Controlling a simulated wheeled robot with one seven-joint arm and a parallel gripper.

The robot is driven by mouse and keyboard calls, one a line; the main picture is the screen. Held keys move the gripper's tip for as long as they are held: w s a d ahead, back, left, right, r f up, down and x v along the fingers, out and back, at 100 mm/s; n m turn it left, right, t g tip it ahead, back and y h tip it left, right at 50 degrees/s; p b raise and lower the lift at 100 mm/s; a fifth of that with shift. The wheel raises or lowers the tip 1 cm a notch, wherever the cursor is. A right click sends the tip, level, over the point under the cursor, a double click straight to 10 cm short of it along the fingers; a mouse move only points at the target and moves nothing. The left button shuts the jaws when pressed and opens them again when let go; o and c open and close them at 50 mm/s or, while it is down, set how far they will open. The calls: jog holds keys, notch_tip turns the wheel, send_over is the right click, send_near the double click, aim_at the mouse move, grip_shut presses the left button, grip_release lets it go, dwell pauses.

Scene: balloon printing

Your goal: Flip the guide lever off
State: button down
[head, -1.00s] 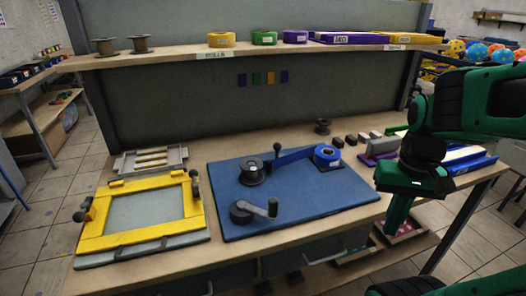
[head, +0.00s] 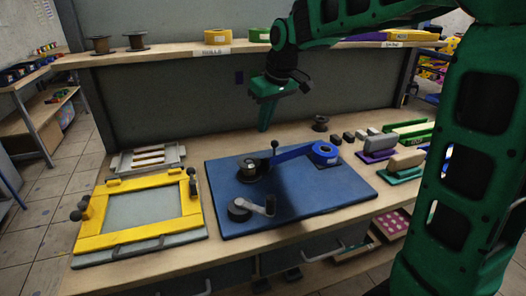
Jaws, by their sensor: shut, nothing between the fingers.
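The blue board (head: 330,196) lies on the workbench. A small lever with a black ball knob (head: 275,145) stands upright on it beside a dark spool (head: 252,168); it looks like the guide lever. A blue band runs from the spool to a blue roll (head: 323,153). A grey crank (head: 256,206) sits at the board's front left. My green gripper (head: 264,126) points down, shut and empty, above the back edge of the board. It appears above and behind the knob, apart from it. The lever's base is partly hidden by the spool and band.
A yellow frame (head: 87,244) with dark knobs lies left of the board. A small spool (head: 320,123) and several coloured blocks stand at the back right. A shelf (head: 130,58) with rolls runs above the bench. My arm covers the right side.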

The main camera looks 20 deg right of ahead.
jog(key=shift+w+a, duration=0.25)
jog(key=x, duration=0.9)
jog(key=shift+f, duration=0.35)
jog(key=shift+s+d+f, duration=0.1)
jog(key=shift+s+f, duration=0.05)
jog(key=shift+s+d, duration=0.25)
jog(key=shift+s, duration=0.4)
jog(key=shift+s+d, duration=0.15)
jog(key=shift+s, duration=0.35)
jog(key=shift+s+d, duration=0.2)
jog(key=shift+s, duration=0.3)
